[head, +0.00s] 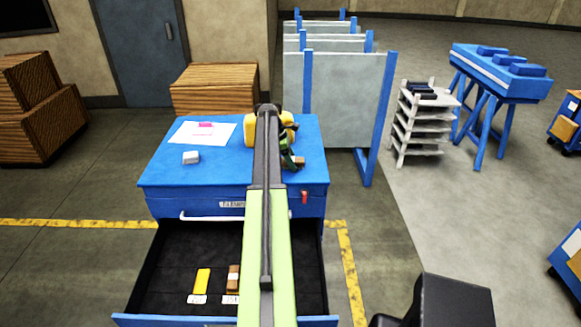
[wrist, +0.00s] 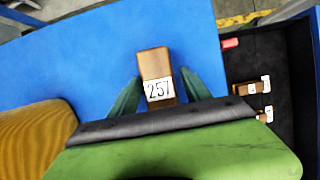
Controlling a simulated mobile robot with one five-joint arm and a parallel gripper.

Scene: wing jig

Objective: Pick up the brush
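A brown wooden block-shaped piece (wrist: 154,65) with a white "257" label lies on the blue cabinet top; I cannot tell for sure whether it is the brush. My gripper (wrist: 160,73) has its two green fingers apart, one on each side of this piece near its labelled end. I see no clear grip on it. In the head view, my gripper (head: 291,158) is low over the right part of the cabinet top (head: 230,178), and a bit of the brown piece (head: 299,162) shows beside it. My arm hides the middle of the top.
The open black drawer (head: 180,265) holds a yellow item (head: 202,281) and a brown item (head: 234,277) with white tags. A white eraser-like block (head: 191,157) and a white sheet (head: 200,133) lie on the top's left. A wooden crate (head: 213,88) stands behind.

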